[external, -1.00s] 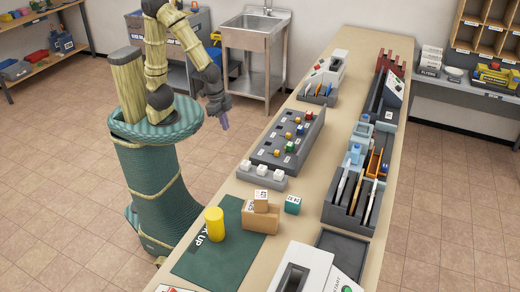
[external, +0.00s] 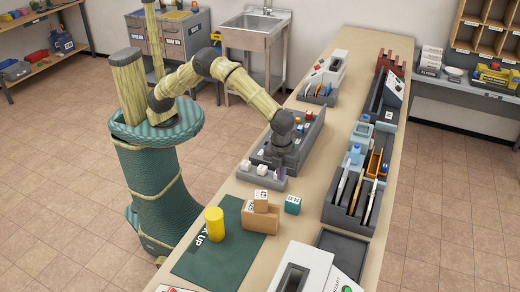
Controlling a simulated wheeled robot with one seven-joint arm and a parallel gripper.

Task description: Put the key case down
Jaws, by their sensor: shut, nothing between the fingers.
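My gripper (external: 281,172) is shut and empty. It points down over the right end of the small grey holder with white cubes (external: 262,169) on the counter, and hides part of that end. I cannot tell whether the fingers touch it. No object is clearly recognisable as the key case. Behind my gripper stands a sloped grey rack (external: 313,135) with small coloured knobs, partly hidden by my arm.
A green mat (external: 190,262) lies on the counter (external: 312,222), with a yellow cylinder (external: 214,224) and a tan box (external: 260,218) carrying a small cube. A teal cube (external: 292,205) sits beside the box. Grey divided trays (external: 340,213) line the right side.

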